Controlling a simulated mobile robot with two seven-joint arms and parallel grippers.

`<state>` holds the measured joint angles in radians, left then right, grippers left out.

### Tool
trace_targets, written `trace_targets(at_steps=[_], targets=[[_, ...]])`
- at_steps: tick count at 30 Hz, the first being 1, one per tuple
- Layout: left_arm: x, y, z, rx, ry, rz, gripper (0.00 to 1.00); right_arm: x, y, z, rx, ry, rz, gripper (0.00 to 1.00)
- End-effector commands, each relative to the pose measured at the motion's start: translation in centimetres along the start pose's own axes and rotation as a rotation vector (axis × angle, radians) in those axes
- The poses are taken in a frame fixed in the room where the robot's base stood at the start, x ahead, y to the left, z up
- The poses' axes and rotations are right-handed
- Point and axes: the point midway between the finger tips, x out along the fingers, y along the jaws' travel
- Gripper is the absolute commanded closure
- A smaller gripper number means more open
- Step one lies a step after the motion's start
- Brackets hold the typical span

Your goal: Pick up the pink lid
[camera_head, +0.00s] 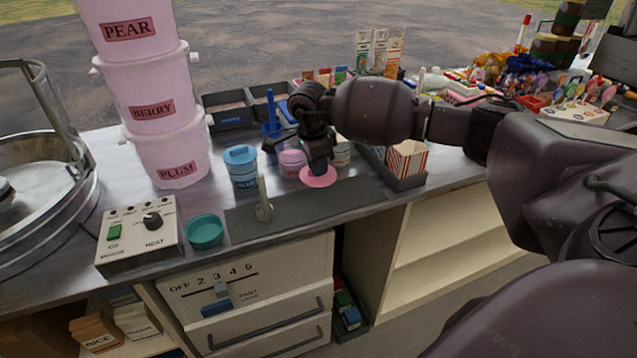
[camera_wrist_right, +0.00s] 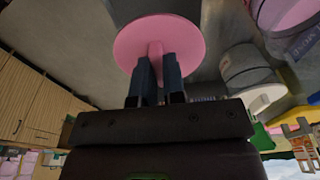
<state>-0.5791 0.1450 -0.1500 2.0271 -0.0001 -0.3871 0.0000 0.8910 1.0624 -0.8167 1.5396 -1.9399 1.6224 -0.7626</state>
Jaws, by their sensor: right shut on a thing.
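The pink lid (camera_head: 318,177) is a flat disc with a stem-like knob. In the right wrist view the pink lid (camera_wrist_right: 158,38) has its knob between the two fingers of my right gripper (camera_wrist_right: 158,75), which is shut on it. In the head view my right gripper (camera_head: 318,163) is just above the lid, over the dark mat on the counter. I cannot tell whether the lid touches the mat. A pink jar (camera_head: 291,164) stands close to the left of the gripper. My left gripper is not in view.
A blue lidded tub (camera_head: 241,167) stands left of the pink jar. A metal stand (camera_head: 263,205) is upright on the mat's front left. A teal bowl (camera_head: 205,231) and a heat control box (camera_head: 140,236) lie further left. A striped popcorn box (camera_head: 407,160) stands to the right.

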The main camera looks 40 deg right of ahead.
Motion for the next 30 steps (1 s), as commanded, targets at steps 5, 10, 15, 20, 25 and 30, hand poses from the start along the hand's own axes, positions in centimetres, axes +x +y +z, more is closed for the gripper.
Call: trace_targets(at_steps=[5, 10, 15, 20, 25, 30], targets=[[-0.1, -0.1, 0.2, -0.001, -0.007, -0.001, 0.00, -4.9, -0.1, -0.7, 0.002, 0.001, -0.005, 1.00], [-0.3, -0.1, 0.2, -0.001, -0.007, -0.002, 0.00, -8.4, -0.1, -1.0, 0.001, -0.001, -0.004, 1.00], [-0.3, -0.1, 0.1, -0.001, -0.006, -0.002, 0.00, -10.7, 0.0, -1.3, 0.000, -0.001, -0.002, 1.00], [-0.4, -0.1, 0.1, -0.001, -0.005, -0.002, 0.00, -11.8, 0.0, -1.4, 0.001, 0.000, 0.000, 1.00], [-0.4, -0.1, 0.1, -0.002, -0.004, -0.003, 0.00, -12.0, 0.0, -1.5, 0.001, 0.000, 0.000, 1.00], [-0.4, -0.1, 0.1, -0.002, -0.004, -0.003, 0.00, -12.0, 0.0, -1.5, 0.001, 0.000, 0.000, 1.00]])
